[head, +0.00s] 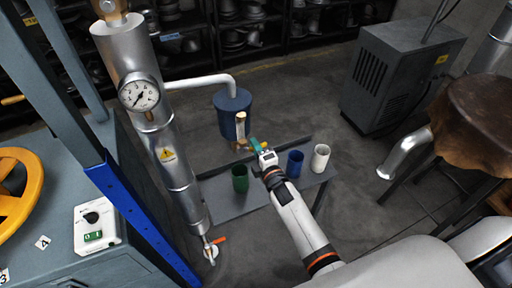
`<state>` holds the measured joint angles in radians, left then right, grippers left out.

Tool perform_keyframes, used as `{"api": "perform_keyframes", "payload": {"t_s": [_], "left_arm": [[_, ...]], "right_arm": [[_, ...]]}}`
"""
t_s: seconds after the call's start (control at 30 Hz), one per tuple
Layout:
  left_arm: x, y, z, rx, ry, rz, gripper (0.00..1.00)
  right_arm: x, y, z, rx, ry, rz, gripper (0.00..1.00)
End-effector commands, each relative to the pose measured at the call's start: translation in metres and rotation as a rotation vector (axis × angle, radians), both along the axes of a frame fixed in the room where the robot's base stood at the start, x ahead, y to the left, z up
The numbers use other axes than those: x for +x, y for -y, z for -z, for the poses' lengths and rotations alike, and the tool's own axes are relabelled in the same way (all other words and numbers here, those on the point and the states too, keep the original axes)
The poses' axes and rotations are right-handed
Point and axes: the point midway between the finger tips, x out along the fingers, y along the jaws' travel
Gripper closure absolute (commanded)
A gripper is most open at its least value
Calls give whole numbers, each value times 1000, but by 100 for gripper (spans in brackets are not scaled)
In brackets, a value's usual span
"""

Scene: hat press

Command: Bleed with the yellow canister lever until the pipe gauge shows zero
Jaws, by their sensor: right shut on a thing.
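The blue canister (229,101) stands past the grey bench, joined to the pipe by a white tube. The pipe gauge (139,94) is a round white dial on the silver pipe (173,158). Its dark needle seems to point down and left; the exact reading is too small to tell. My left gripper is out of view.
A green cup (240,179), a blue cup (295,163) and a white cup (320,157) stand on the bench (222,199) around my right arm. An orange-handled valve (217,241) is at the pipe's foot. The blue press frame (120,190) and yellow wheel (22,185) are left.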

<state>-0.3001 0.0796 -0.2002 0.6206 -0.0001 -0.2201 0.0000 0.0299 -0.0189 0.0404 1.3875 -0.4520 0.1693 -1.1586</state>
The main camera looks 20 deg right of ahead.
Motion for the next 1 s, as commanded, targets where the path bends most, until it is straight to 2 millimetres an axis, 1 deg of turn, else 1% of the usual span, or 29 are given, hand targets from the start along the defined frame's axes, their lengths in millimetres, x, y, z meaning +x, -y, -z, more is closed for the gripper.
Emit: {"api": "perform_keyframes", "payload": {"t_s": [0.13, 0.17, 0.2, 0.3, 0.57, 0.67, 0.77, 1.0], "left_arm": [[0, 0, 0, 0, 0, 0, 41], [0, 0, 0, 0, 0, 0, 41], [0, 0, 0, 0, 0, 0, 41], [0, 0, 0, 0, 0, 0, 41], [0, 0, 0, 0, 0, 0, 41], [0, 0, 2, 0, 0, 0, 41], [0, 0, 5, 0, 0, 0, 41], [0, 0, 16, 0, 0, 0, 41]], "right_arm": [[0, 0, 0, -5, -1, -1, 100], [0, 0, 0, -5, -1, -1, 82], [0, 0, 0, -5, -1, -1, 76], [0, 0, 0, -4, 0, -1, 62], [-1, 0, 0, -2, 0, 0, 62], [-6, 0, 1, -2, -1, 0, 62], [-20, 1, 3, -3, -2, 0, 62], [-72, 3, 4, -4, -2, -1, 62]]}}
